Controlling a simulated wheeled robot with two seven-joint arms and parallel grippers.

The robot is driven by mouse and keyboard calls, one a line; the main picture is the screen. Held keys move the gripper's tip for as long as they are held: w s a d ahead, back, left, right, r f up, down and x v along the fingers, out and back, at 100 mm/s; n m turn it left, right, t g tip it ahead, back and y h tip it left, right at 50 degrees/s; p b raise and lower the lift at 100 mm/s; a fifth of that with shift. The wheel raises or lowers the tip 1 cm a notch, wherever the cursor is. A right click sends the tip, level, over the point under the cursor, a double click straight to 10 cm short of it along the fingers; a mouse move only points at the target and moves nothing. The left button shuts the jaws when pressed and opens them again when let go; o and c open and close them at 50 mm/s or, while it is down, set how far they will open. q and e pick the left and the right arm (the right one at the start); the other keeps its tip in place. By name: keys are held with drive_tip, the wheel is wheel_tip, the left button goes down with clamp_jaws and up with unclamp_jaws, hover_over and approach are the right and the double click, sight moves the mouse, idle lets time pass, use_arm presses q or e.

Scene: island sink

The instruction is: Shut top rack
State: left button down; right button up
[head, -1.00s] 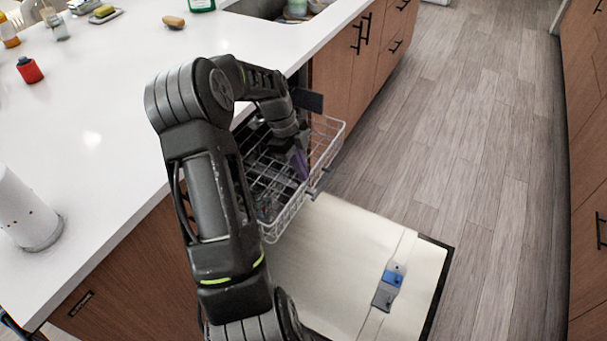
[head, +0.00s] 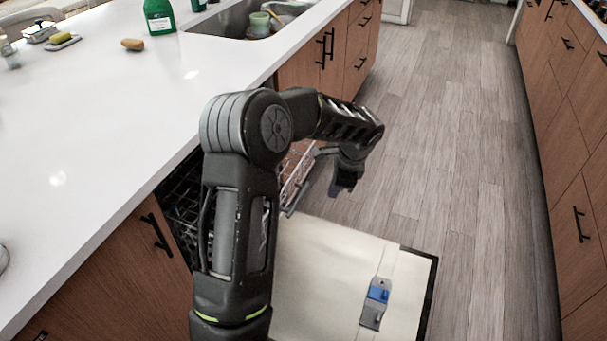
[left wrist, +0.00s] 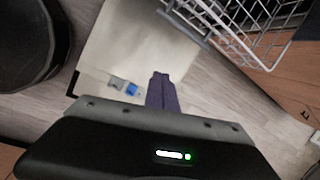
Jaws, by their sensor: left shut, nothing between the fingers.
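The top rack (head: 297,178) is a wire dishwasher rack pulled out from under the counter, partly hidden behind my left arm. Its wire front corner also shows at the upper right of the left wrist view (left wrist: 250,22). My left gripper (head: 343,190) is to the right of the rack's front edge, pointing down, apart from it. Its purple fingers (left wrist: 162,88) are shut and empty in the left wrist view. The dishwasher door (head: 310,262) lies open below, with a cream inner face. My right gripper is out of view.
The white counter (head: 110,110) lies on the left, with a sink (head: 235,22), a green bottle (head: 158,16) and a sponge (head: 62,38) on it. Wooden floor (head: 450,160) is clear to the right, up to the drawers (head: 575,150).

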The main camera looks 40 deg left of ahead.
use_arm(q)
drive_tip(key=w+a+r+n+t+y, duration=0.1)
drive_tip(key=w+a+n+y, duration=0.1)
drive_tip(key=n, duration=0.5)
drive_tip(key=w+a+r+n+t+y, duration=0.1)
drive_tip(key=w+a+n, duration=0.1)
drive_tip(key=n, duration=0.6)
drive_tip(key=shift+a+r+n+y, duration=0.3)
drive_tip(key=shift+a+y, duration=0.1)
drive_tip(key=shift+a, duration=0.45)
drive_tip(key=shift+w+f, duration=0.1)
drive_tip(key=p, duration=0.1)
approach(299, 172)
drive_tip(key=x, duration=0.3)
drive_tip(key=shift+w+d+f, duration=0.1)
drive_tip(key=shift+w+f, duration=0.15)
drive_tip(key=shift+f, duration=0.3)
drive_tip(key=shift+s+a+f, duration=0.1)
drive_tip(key=shift+s+a, duration=0.05)
drive_tip(key=shift+a, duration=0.35)
